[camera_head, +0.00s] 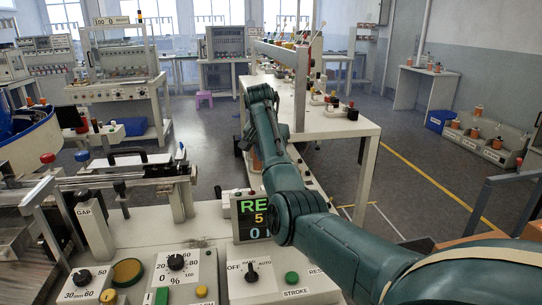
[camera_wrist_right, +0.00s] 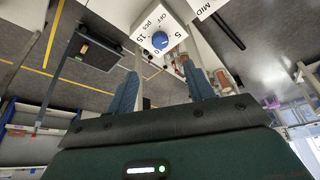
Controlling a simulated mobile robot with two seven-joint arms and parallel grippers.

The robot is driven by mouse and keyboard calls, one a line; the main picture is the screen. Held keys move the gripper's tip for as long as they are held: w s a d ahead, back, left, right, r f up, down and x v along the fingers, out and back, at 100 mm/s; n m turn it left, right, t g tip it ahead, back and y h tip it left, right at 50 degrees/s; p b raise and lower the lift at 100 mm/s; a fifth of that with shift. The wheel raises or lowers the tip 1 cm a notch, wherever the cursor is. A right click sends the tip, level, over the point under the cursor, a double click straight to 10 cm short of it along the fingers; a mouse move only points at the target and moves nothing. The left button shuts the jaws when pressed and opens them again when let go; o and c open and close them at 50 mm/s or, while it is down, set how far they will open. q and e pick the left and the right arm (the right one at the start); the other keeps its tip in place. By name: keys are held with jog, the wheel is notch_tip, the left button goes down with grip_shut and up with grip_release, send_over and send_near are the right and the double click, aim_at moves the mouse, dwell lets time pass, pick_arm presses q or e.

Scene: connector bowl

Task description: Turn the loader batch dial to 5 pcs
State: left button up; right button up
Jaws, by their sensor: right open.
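The batch dial shows in the right wrist view as a blue knob (camera_wrist_right: 160,41) on a white plate (camera_wrist_right: 150,24) marked OFF, 5, 10, 15 and pcs. The plate appears rotated in this view. The picture is too small to tell which mark the knob points at. My right gripper (camera_wrist_right: 162,88) is open, with its two blue-grey fingers apart and empty. The knob lies beyond the fingertips, roughly in line with the gap and apart from them. In the head view my right arm crosses from the lower right; its gripper and the dial are hidden there. My left gripper is in neither view.
A display (camera_head: 256,217) reading RE, 5 and 0 stands beside my arm. The front panel carries a black selector knob (camera_head: 251,277), a green button (camera_head: 291,278) and other dials. A white bench (camera_head: 330,122) with small parts stands beyond my arm.

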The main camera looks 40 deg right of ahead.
jog(key=d+f+n, duration=0.1)
jog(key=f+n, duration=0.1)
jog(key=f, duration=0.1)
jog(key=w+d+f+n+t+y+p, duration=0.1)
jog(key=d+f+n, duration=0.1)
jog(key=f, duration=0.2)
jog(key=d+f+n+y+p, duration=0.1)
jog(key=f+n, duration=0.2)
jog(key=f, duration=0.1)
jog(key=shift+w+d+t, duration=0.3)
jog(key=shift+w+f, duration=0.15)
jog(key=shift+f, duration=0.1)
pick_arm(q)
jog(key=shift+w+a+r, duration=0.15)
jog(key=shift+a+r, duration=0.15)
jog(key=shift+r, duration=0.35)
pick_arm(e)
jog(key=shift+w+d+f, duration=0.1)
jog(key=shift+w+f, duration=0.05)
jog(key=shift+f, duration=0.2)
